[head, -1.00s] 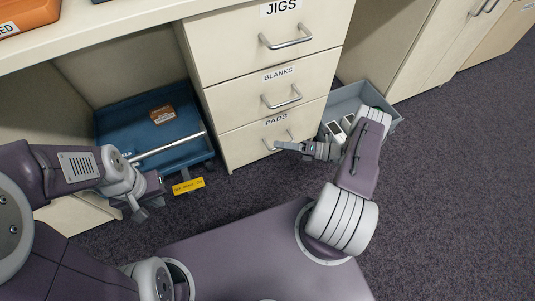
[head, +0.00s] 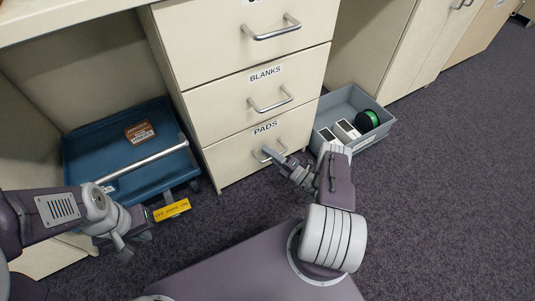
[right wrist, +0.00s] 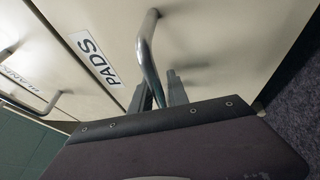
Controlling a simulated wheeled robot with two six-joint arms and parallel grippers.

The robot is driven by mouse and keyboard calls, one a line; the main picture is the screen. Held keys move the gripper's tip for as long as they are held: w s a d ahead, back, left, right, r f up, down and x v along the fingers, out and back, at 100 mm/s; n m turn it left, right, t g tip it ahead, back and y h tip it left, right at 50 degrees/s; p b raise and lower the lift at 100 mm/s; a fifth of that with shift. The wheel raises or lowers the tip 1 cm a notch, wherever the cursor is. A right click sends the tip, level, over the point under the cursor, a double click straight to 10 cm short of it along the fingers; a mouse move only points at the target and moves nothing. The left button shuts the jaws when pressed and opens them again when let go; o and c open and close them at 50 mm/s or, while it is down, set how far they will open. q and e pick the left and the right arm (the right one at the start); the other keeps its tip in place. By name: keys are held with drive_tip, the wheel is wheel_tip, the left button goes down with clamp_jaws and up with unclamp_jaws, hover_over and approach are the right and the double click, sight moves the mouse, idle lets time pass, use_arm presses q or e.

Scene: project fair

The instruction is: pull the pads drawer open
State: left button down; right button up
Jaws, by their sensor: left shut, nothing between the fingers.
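The pads drawer (head: 235,162) is the lowest drawer of the cream cabinet and looks flush with the front. Its metal bar handle (head: 263,156) is partly hidden by my right gripper (head: 277,162). In the right wrist view the PADS label (right wrist: 95,58) and the handle (right wrist: 147,45) are close. The right gripper's fingers (right wrist: 159,90) stand either side of the handle's end, with a slight gap; the gripper looks open around it. My left gripper (head: 132,238) is shut and empty, low at the left, apart from the cabinet.
The blanks drawer (head: 220,105) sits above, shut. A blue tray cart (head: 95,160) with a brown box (head: 140,131) and a push bar stands left, a yellow tag (head: 172,210) before it. A grey bin (head: 350,98) stands close right of the cabinet. Open carpet (head: 440,180) lies right.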

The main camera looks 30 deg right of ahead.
drive_tip(key=shift+w+a, duration=0.1)
drive_tip(key=shift+w, duration=0.1)
clamp_jaws()
idle(1.3)
